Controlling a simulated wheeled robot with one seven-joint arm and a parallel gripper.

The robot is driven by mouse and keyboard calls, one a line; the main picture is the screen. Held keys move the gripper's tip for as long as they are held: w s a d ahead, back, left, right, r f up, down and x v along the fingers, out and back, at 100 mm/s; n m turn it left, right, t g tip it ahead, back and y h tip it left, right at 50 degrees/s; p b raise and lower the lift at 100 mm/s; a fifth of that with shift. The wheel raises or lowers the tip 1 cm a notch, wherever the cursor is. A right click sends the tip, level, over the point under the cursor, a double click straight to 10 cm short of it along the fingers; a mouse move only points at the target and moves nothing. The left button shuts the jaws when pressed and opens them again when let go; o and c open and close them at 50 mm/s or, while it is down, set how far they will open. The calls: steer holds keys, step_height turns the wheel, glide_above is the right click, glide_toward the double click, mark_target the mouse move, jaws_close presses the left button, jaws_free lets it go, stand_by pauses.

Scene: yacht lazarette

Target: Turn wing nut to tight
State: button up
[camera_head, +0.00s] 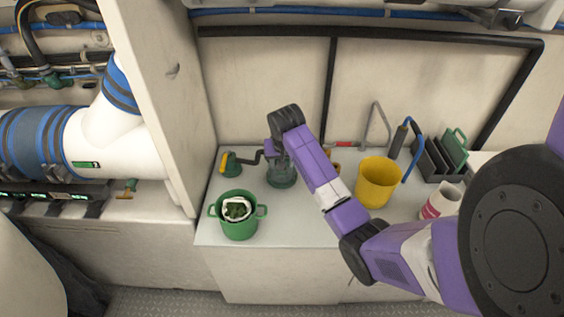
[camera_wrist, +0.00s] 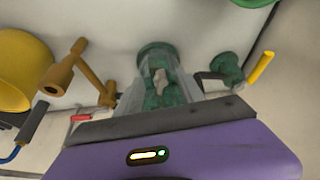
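A green fitting stands on the bench under my gripper; its dark green top (camera_wrist: 157,48) shows in the wrist view and its base (camera_head: 281,181) in the head view. A small pale piece, which looks like the wing nut (camera_wrist: 160,82), sits at the middle of the fitting. My gripper (camera_head: 281,163) points down over it. In the wrist view the grey, see-through fingers of my gripper (camera_wrist: 163,88) stand apart, one on each side of the pale piece. I see no clear contact. The nut is hidden in the head view.
A dark crank with a yellow handle (camera_head: 223,162) is left of the fitting. A green pot (camera_head: 238,222) stands at front left. A yellow bucket (camera_head: 378,183), a dark rack (camera_head: 432,162) and a white-and-red container (camera_head: 440,203) are to the right. A wall panel (camera_head: 165,90) bounds the left.

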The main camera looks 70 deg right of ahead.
steer(key=v, duration=0.7)
steer(key=shift+r, duration=0.35)
steer(key=shift+s+a, duration=0.1)
